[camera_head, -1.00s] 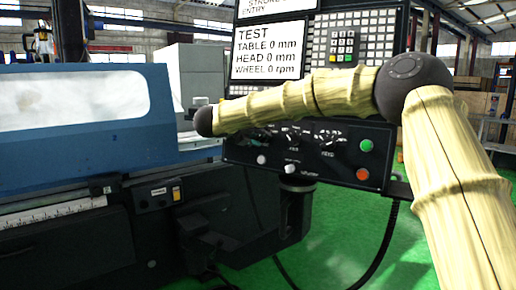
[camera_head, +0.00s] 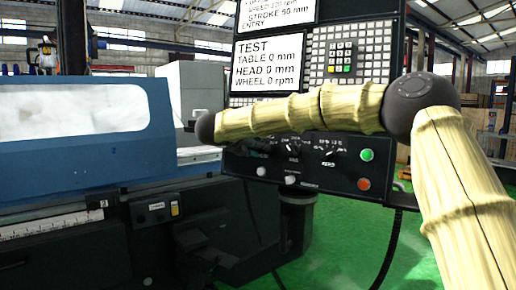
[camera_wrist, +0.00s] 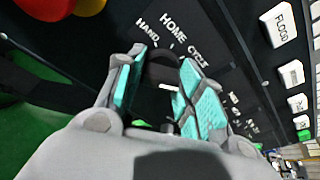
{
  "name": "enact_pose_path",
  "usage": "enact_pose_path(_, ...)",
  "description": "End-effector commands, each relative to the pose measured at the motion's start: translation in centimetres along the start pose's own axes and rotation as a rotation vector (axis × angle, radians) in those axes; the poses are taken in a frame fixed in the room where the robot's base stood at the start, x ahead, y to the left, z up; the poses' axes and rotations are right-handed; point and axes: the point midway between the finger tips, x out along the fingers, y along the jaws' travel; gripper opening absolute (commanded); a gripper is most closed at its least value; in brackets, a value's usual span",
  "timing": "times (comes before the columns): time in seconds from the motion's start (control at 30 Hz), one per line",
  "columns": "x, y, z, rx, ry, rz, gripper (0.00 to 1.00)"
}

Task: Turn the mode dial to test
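In the wrist view, a dark round dial (camera_wrist: 164,70) sits on the black panel, with HAND, HOME and CYCLE printed around it. My gripper (camera_wrist: 164,58) is at this dial. Its two teal-padded fingers stand apart, one on each side of the dial; contact is not clear. A pale mark shows between the fingers, but where the dial points is not clear. In the head view, my arm covers part of the control panel (camera_head: 345,178) and mostly hides the gripper and this dial. The screen (camera_head: 268,65) reads TEST, with table, head and wheel at 0.
A green button (camera_head: 367,155) and an orange button (camera_head: 363,184) are at the panel's right. Other knobs (camera_head: 329,153) sit close below my arm. A keypad (camera_head: 341,57) is above. White labelled buttons (camera_wrist: 279,24) line the wrist view's right. The blue grinder guard (camera_head: 150,160) stands at left.

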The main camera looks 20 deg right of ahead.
Motion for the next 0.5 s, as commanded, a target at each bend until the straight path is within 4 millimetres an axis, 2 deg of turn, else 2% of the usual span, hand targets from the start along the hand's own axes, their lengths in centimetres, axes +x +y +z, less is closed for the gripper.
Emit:
enact_pose_path(0.03, 0.03, 0.17, -0.2, -0.003, 0.001, 0.001, 0.47)
enact_pose_path(0.1, 0.03, 0.15, -0.16, -0.002, 0.001, 0.001, 0.57)
enact_pose_path(0.5, -0.42, 0.03, 0.04, -0.001, -0.002, 0.0, 0.57)
